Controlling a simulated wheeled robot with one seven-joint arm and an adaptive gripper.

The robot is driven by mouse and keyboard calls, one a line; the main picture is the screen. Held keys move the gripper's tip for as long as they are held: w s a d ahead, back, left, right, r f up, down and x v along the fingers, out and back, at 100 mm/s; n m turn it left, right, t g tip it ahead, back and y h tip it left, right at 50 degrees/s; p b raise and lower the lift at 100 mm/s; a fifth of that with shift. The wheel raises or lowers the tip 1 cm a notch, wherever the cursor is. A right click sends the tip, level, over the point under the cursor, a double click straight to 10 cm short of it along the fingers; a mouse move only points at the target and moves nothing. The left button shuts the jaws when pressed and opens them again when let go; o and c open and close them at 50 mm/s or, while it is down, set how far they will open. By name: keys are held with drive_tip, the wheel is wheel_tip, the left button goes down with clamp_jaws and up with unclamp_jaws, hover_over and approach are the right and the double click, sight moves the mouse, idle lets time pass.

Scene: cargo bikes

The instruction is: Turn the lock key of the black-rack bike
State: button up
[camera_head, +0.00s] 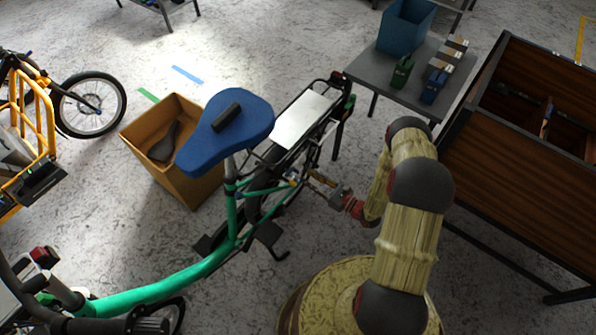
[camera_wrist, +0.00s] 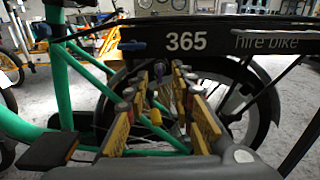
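The green-framed bike (camera_head: 235,215) has a blue saddle (camera_head: 230,125) and a black rear rack (camera_head: 334,98) with a pale top plate. In the wrist view the black rack side (camera_wrist: 215,40) reads "365" and "hire bike". My gripper (camera_head: 318,184) is at the right side of the rear wheel, below the rack. In the wrist view its yellow-padded fingers (camera_wrist: 161,76) are apart. A small grey-blue piece (camera_wrist: 158,70), perhaps the lock key, shows between the fingertips. I cannot tell whether they touch it. A small yellow piece (camera_wrist: 155,117) shows lower between the fingers.
A cardboard box (camera_head: 195,187) stands left of the bike. A grey table (camera_head: 415,62) with a blue bin (camera_head: 405,25) stands behind. A brown wooden cargo box (camera_head: 515,160) is at the right, close to my arm. An orange bike (camera_head: 45,115) is at the left.

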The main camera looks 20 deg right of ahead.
sight(298, 171)
drive_tip(key=b+x, duration=0.1)
drive_tip(key=x, duration=0.4)
drive_tip(key=shift+w+a, duration=0.2)
drive_tip(key=shift+w, duration=0.05)
drive_tip(key=shift+c, duration=1.2)
clamp_jaws()
